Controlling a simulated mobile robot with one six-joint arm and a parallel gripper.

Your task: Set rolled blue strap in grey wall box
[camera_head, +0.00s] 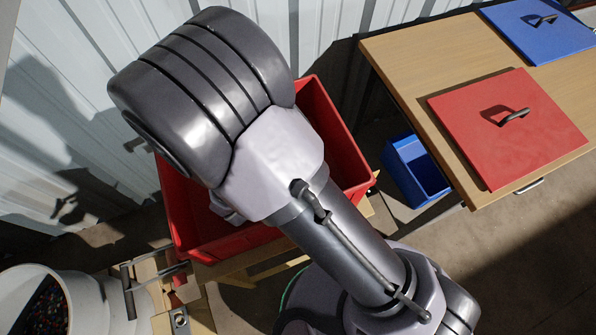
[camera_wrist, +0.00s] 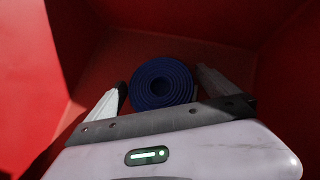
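The rolled blue strap (camera_wrist: 162,83) lies at the bottom of a red bin (camera_wrist: 215,22), its spiral side facing the wrist camera. My gripper (camera_wrist: 163,78) reaches into the bin with its fingers apart, one on each side of the roll. A narrow gap shows at the left finger; I cannot tell whether the right finger touches the roll. In the head view my arm covers much of the red bin (camera_head: 337,128) and hides the strap. I cannot make out a grey wall box in either view.
A wooden table (camera_head: 400,48) at the right carries a red lidded panel (camera_head: 465,115) and a blue one (camera_head: 540,40), both with handles. A blue box (camera_head: 408,158) stands below the table's edge. A white tub (camera_head: 95,300) with coloured granules is at lower left. A corrugated wall stands behind.

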